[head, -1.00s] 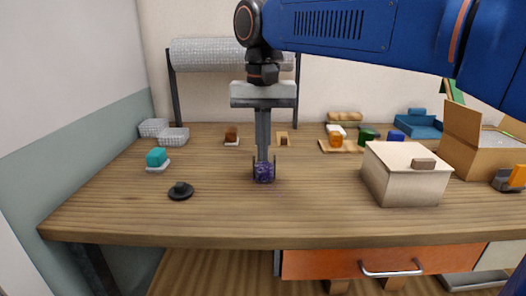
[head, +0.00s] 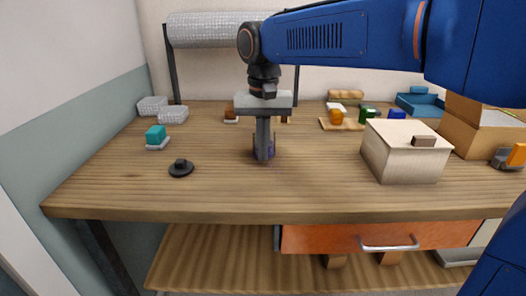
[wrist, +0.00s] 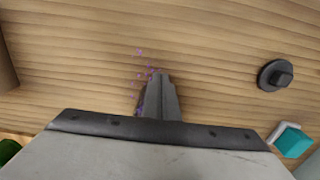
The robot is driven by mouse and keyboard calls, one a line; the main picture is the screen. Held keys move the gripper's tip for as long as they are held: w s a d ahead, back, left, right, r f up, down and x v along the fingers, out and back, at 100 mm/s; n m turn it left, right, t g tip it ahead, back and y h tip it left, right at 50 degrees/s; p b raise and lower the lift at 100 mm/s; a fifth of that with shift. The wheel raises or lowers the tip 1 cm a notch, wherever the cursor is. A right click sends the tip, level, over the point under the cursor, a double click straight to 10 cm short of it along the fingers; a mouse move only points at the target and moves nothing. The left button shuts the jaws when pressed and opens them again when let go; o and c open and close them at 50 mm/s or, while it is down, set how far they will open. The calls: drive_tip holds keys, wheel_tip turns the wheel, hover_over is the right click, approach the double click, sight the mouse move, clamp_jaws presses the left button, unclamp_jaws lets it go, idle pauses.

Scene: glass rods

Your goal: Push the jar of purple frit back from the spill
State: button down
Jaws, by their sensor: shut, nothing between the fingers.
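The jar of purple frit (head: 271,152) stands on the wooden table in the head view, mostly hidden behind my gripper (head: 263,158). Only slivers of dark purple show beside the fingers. My gripper is shut and empty, pointing down at the near side of the jar, with its tips low by the tabletop. I cannot tell whether it touches the jar. In the wrist view, the shut fingers (wrist: 163,78) have a spill of purple specks (wrist: 148,72) beside and around their tips. The jar cannot be made out in the wrist view.
A black knobbed disc (head: 181,168) lies left of the gripper, and a teal block (head: 156,134) on a white dish stands behind it. A pale box (head: 405,152) stands to the right. Small blocks sit farther back. The front of the table (head: 270,198) is clear.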

drive_tip(key=shift+w, duration=0.2)
drive_tip(key=w, duration=1.4)
drive_tip(key=shift+w+d, duration=0.15)
drive_tip(key=shift+d, duration=0.1)
